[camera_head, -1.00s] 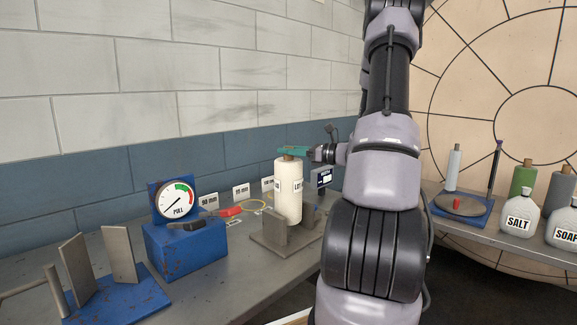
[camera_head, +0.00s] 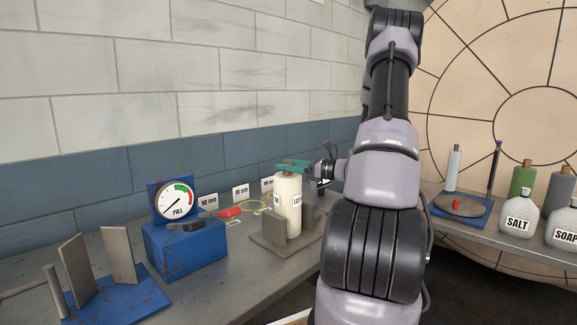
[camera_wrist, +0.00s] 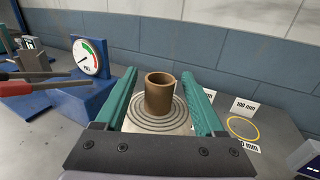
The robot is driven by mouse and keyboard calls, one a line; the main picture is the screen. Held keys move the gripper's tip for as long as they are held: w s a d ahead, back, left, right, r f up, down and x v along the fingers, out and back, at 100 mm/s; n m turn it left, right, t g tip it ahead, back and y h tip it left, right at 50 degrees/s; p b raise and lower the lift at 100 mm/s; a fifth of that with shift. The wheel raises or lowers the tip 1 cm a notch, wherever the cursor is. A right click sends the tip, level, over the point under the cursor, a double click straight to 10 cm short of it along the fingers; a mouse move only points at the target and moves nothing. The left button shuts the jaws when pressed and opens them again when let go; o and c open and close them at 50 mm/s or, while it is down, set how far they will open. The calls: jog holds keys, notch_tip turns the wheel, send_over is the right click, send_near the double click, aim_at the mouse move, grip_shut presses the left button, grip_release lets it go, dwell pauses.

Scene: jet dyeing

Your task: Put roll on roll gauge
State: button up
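The white labelled roll (camera_head: 287,205) stands upright on the grey roll gauge (camera_head: 268,243), between its upright plates. Part of the far plate is hidden behind the roll. In the wrist view the roll's ringed top (camera_wrist: 150,122) and brown core (camera_wrist: 159,93) show from above. My gripper (camera_head: 293,165) is at the top of the roll. Its teal fingers (camera_wrist: 160,100) lie on either side of the core with a visible gap on both sides, so it is open.
A blue stand with a PULL dial (camera_head: 176,200) is left of the gauge. A blue base with grey plates (camera_head: 115,297) is at front left. SALT (camera_head: 518,218) and SOAP bottles stand right.

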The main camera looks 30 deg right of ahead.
jog(key=shift+r, duration=0.1)
jog(key=shift+s+d, duration=0.2)
jog(key=shift+d, duration=0.05)
jog(key=v, duration=1.1)
jog(key=s+a+r+n+g+h, duration=0.1)
jog(key=s+a+r+n+g, duration=0.35)
jog(key=a, duration=0.45)
jog(key=s+a+r+n+g+h, duration=0.1)
jog(key=s+a+r+n+g, duration=0.15)
jog(key=a+n+g, duration=0.55)
jog(key=s+a+r+n+t+h, duration=0.6)
jog(key=s+r+n+h, duration=0.2)
jog(key=s+n, duration=0.3)
jog(key=shift+s+r, duration=0.2)
jog(key=shift+r, duration=0.3)
